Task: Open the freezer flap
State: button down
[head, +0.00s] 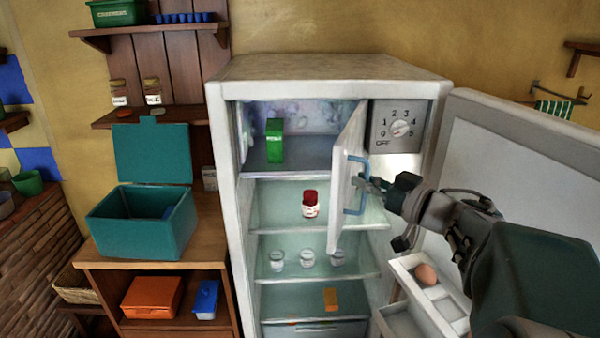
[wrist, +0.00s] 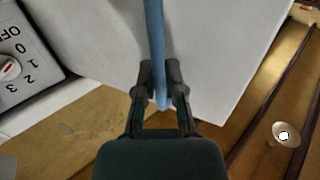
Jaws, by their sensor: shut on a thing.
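The freezer flap (head: 347,180) is a white panel inside the upper part of the fridge (head: 330,68). It stands swung open, sticking out toward me, and the freezer compartment (head: 300,120) behind it shows a green box (head: 275,140). The flap has a blue bar handle (head: 350,211). My gripper (head: 362,184) is shut on this handle. In the wrist view the fingers (wrist: 161,88) close around the blue handle (wrist: 154,35), with the white flap (wrist: 205,45) behind it. My arm reaches in from the right and hides part of the fridge door.
The fridge door (head: 525,150) stands wide open at the right, with an egg (head: 427,274) in its rack. A dial panel (head: 397,127) is right of the flap. A red-lidded jar (head: 310,204) and glasses stand on shelves below. A teal box (head: 138,225) sits left.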

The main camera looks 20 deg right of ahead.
jog(key=s+d+n+g+y, duration=0.1)
jog(key=s+d+y, duration=0.1)
jog(key=d, duration=0.5)
jog(key=shift+s+n, duration=0.3)
jog(key=shift+s, duration=0.15)
jog(key=shift+r, duration=0.1)
jog(key=c, duration=0.7)
grip_release()
jog(key=r, duration=1)
jog(key=shift+a, duration=0.2)
